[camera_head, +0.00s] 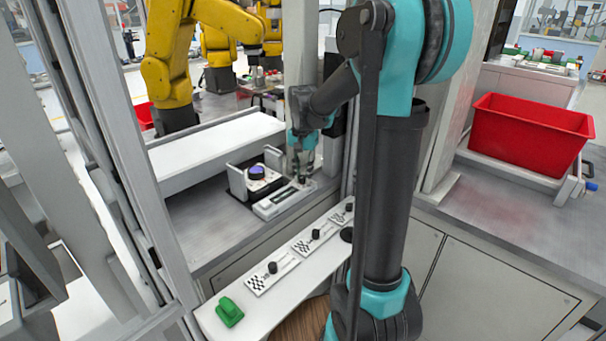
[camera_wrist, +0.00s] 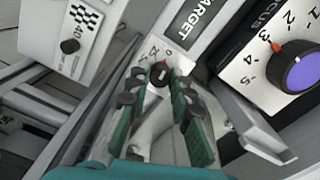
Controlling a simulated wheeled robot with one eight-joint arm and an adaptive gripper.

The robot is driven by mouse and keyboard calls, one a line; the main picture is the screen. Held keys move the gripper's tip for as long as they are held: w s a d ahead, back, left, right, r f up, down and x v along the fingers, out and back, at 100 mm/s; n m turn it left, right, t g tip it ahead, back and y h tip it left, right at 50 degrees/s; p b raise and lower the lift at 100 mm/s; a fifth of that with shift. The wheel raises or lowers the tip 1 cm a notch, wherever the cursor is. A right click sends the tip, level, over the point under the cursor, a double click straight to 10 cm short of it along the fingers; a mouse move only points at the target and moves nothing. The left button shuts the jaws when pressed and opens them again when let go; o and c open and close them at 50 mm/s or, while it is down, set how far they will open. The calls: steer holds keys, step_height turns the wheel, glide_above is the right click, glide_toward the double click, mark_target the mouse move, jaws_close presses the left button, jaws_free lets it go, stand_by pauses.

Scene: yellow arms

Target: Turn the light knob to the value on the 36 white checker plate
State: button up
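A small black knob (camera_wrist: 159,78) with a red pointer mark sits on a pale dial panel beside the TARGET label (camera_wrist: 200,20). The mark points up, close to the 0; a 25 shows to its left. My gripper (camera_wrist: 158,84) is open, with its teal and black fingers on either side of this knob; contact is unclear. In the head view my gripper (camera_head: 302,165) is over the knob panel (camera_head: 275,204). Checker plates with black knobs show on the white ledge: near (camera_head: 258,283), middle (camera_head: 303,246) and far (camera_head: 338,217). Their numbers are unreadable there.
A FOCUS dial with a purple knob (camera_wrist: 301,72) stands close to the right; its orange pointer is near 3. A checker plate (camera_wrist: 88,17) is at upper left. A green block (camera_head: 229,312) lies on the ledge. A red bin (camera_head: 530,133) is far right.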

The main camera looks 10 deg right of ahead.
mark_target(303, 176)
jaws_close()
steer(key=shift+n, duration=0.3)
steer(key=n, duration=0.3)
steer(key=shift+n, duration=2)
steer(key=o, duration=0.9)
jaws_free()
steer(key=shift+c, duration=0.2)
step_height(303, 176, up, 12)
